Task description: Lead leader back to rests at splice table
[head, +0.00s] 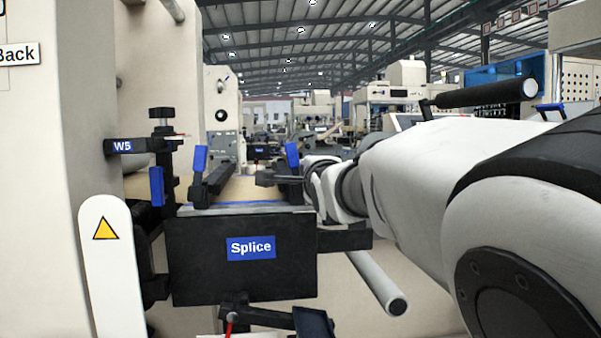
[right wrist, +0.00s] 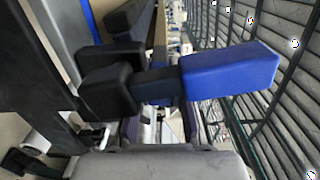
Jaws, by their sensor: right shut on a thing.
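The splice table (head: 193,270) is a black block with a blue "Splice" label. Tan kraft web, the leader (head: 240,190), lies behind its top edge. A black clamp with a blue handle (head: 200,158) stands at the table's left, and another blue handle (head: 292,154) at its right. My right gripper (head: 268,179) reaches in from the right to the table's right side, beside that handle. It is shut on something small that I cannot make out. A blue handle (right wrist: 230,70) on a black stem fills the middle of the right wrist view. My left gripper is out of view.
A cream machine column (head: 75,120) and a white guard with a warning triangle (head: 105,275) bound the left. A grey roller (head: 378,285) juts out below my right arm. A black bracket (head: 250,315) sits below the table.

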